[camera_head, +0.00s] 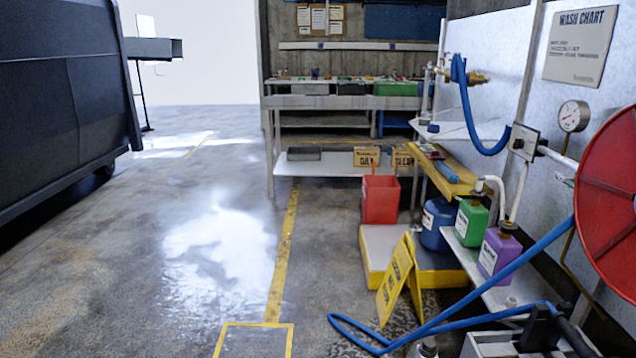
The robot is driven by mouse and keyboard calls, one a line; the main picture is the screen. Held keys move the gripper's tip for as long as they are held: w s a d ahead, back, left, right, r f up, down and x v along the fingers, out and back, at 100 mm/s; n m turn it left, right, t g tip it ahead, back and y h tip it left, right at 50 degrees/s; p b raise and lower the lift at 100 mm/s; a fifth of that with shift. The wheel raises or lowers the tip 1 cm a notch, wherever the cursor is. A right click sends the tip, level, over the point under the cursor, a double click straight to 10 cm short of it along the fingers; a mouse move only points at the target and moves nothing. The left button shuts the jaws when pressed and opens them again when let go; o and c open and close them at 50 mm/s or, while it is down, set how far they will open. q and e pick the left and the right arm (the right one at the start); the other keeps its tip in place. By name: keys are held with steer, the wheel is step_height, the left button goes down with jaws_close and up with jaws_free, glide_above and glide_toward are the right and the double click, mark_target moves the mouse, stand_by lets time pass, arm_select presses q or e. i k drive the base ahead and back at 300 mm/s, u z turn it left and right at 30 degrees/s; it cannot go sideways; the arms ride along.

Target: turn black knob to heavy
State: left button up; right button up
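I cannot clearly pick out a black knob or a "heavy" marking. A small light box (523,142) on the right wall, left of the round gauge (573,116), has a dark round spot on its face. That spot is too small to identify. A grey unit with black parts (510,344) is cut off by the bottom right edge, and I cannot tell what it is. Neither of my grippers can be made out in this view.
A red hose reel (612,195) is on the right wall; its blue hose (470,318) loops across the floor. A yellow floor sign (395,280), red bin (380,198) and several jugs stand nearby. A large dark container (60,110) is left. The middle floor is clear.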

mark_target(518, 143)
steer(key=u, duration=0.35)
steer(key=i, duration=2.75)
steer(key=z, duration=1.15)
steer(key=i, duration=1.55)
steer(key=z, duration=1.25)
steer(key=i, duration=0.25)
steer(key=z, duration=0.25)
